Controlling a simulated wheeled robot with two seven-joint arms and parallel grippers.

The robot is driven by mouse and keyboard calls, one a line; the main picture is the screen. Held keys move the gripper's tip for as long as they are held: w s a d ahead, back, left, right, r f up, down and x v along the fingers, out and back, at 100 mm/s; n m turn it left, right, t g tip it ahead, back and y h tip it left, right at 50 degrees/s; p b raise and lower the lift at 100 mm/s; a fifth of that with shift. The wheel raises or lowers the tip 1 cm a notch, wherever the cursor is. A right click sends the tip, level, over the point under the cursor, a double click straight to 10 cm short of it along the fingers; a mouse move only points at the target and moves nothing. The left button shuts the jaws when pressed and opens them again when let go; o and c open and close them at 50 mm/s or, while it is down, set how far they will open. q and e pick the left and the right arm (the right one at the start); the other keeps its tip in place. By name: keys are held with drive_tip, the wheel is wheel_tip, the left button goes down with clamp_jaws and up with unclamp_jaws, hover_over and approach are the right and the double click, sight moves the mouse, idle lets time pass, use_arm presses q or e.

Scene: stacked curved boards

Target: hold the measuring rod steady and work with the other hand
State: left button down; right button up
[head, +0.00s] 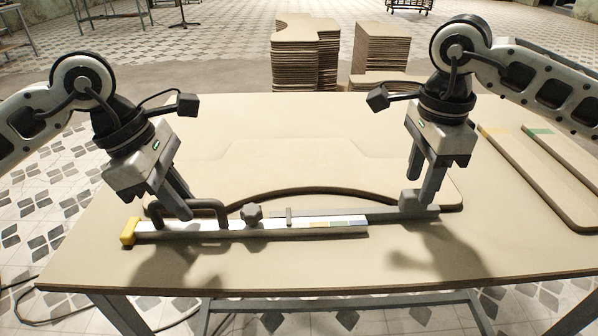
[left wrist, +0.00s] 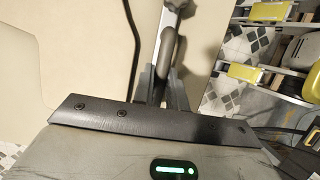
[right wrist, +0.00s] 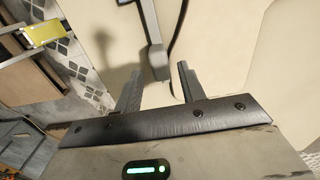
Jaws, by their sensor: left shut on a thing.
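The measuring rod (head: 290,230) lies along the front of the table, with a yellow end cap at its left. It has a dark handle (head: 208,205), a dark knob (head: 252,213) and a grey extension reaching right to an upright end block (head: 410,200). My left gripper (head: 172,212) is shut on the handle, which shows between its fingers in the left wrist view (left wrist: 166,55). My right gripper (head: 424,190) is open beside the end block; in the right wrist view the block (right wrist: 158,60) lies just ahead of the parted fingers (right wrist: 160,88). Contact there cannot be told.
A curved board (head: 300,165) with an arched front edge lies behind the rod on the table (head: 300,272). More boards (head: 545,175) lie at the right edge. Stacks of boards (head: 305,55) stand beyond the table. The table's front strip is clear.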

sight(417, 192)
drive_tip(key=shift+f, duration=1.7)
clamp_jaws()
drive_tip(key=shift+d, duration=0.15)
drive_tip(key=shift+w+d, duration=0.1)
drive_tip(key=shift+d, duration=2.5)
drive_tip(key=shift+o, duration=0.4)
unclamp_jaws()
